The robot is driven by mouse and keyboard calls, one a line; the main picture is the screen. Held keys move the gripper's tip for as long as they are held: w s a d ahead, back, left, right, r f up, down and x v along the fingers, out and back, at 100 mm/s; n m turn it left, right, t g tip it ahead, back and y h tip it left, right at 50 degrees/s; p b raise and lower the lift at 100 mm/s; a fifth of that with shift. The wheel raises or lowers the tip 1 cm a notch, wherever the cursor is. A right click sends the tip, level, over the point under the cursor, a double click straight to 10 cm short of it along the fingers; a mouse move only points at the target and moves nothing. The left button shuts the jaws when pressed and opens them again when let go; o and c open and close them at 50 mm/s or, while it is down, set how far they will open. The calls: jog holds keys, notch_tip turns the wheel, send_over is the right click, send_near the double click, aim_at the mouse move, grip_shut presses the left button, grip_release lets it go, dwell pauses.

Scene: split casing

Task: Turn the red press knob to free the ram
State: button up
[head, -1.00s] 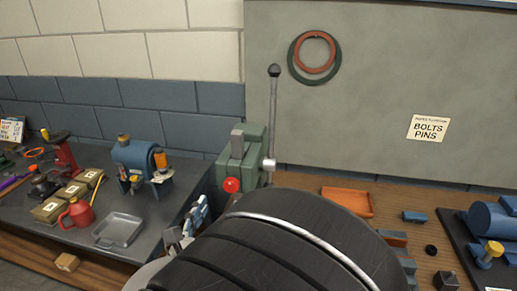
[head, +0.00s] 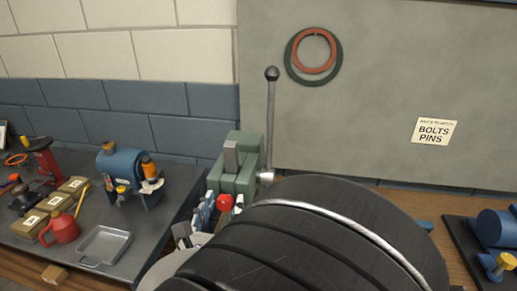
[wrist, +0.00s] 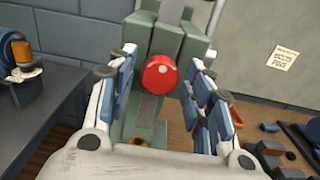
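The red knob (head: 225,202) is a round ball on the front of the green press (head: 238,180). In the wrist view the knob (wrist: 159,75) sits between my gripper's two fingers. My gripper (head: 222,212) is open, with blue-padded fingers to the left and right of the knob. In the wrist view (wrist: 163,95) a gap shows on each side of the knob, and no contact is visible. The press's grey ram (head: 231,156) shows at its top front. A lever with a black ball (head: 271,110) stands upright at the press's right side.
My dark arm covers much of the bench right of the press. On the left bench are a blue machine (head: 128,172), a grey tray (head: 103,246) and a red can (head: 60,228). A blue part (head: 496,228) lies at the far right. The wall is close behind.

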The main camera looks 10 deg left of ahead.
jog(key=c, duration=0.8)
jog(key=shift+c, duration=0.2)
jog(key=shift+r+p, duration=0.1)
jog(key=shift+p, duration=0.3)
jog(key=n+p, duration=0.4)
jog(key=shift+r, duration=0.1)
jog(key=n+p, duration=0.5)
jog(key=p, duration=0.2)
jog(key=n+p, duration=0.4)
jog(key=shift+n+p, duration=0.4)
jog(key=n+p, duration=0.3)
jog(key=shift+n, duration=0.4)
jog(key=shift+f+p, duration=0.2)
jog(key=shift+p, duration=0.15)
